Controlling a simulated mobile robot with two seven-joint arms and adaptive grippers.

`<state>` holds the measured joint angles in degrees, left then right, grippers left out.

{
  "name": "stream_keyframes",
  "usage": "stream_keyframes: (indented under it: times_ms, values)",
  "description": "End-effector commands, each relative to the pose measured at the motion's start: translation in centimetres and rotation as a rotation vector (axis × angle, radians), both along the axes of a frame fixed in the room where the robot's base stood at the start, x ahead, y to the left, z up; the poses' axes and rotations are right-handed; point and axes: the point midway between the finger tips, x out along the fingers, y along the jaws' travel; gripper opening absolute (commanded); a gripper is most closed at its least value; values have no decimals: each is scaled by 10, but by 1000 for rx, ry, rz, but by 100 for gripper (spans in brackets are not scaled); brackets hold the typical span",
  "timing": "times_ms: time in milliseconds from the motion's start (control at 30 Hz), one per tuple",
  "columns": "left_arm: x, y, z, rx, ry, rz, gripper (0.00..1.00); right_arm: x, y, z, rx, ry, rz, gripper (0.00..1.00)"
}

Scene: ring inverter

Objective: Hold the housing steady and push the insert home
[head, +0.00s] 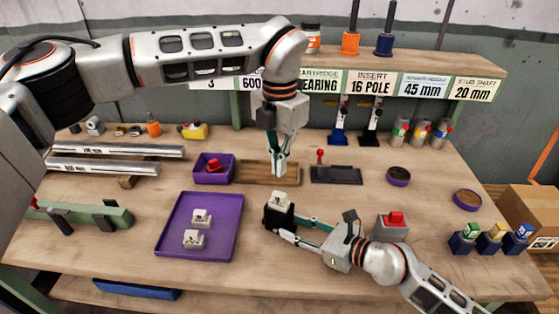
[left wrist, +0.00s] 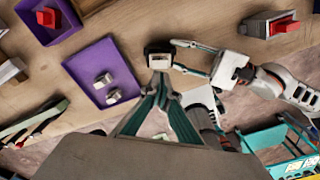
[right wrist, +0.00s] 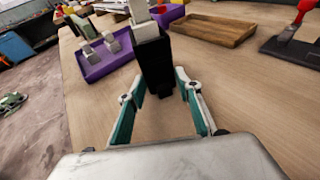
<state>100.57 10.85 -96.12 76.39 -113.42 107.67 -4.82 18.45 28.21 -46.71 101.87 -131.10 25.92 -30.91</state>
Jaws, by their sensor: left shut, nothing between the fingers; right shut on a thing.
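The black housing (head: 279,217) stands upright on the table with the light grey insert (head: 280,199) at its top. In the right wrist view the housing (right wrist: 155,65) is between the fingers of my right gripper (right wrist: 155,82), which is shut on it. The insert's block still shows above the housing's rim; how deep it sits cannot be told. My left gripper (head: 280,172) is shut and empty, pointing down above and slightly behind the insert in the head view. In the left wrist view its fingertips (left wrist: 160,78) appear close to the housing (left wrist: 159,56).
A purple tray (head: 171,248) with two more grey inserts (head: 202,217) lies to the left. A purple bin (head: 228,178) and a wooden tray (head: 290,181) stand behind. A grey box with a red button (head: 393,229) stands right of the housing, near my right arm.

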Motion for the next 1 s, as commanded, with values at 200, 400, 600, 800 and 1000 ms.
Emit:
stream_keyframes:
  times_ms: [200, 400, 600, 800, 1000]
  values:
    - [-1, 0, -16, 0, 2, -30, 0, 0, 0, -1, -1, 0, -1, 22]
    - [-1, 0, -39, 0, 2, -28, 0, 0, 0, -1, -1, 0, -1, 22]
    - [-1, 0, -55, 0, 2, -28, 0, 0, 0, 0, -1, 0, -1, 22]
    - [-1, 0, -60, -1, -1, -28, 0, 0, -1, -1, -1, 0, -1, 22]
    - [-1, 0, -61, -1, -1, -27, 0, 0, -1, -1, -1, 0, -1, 22]
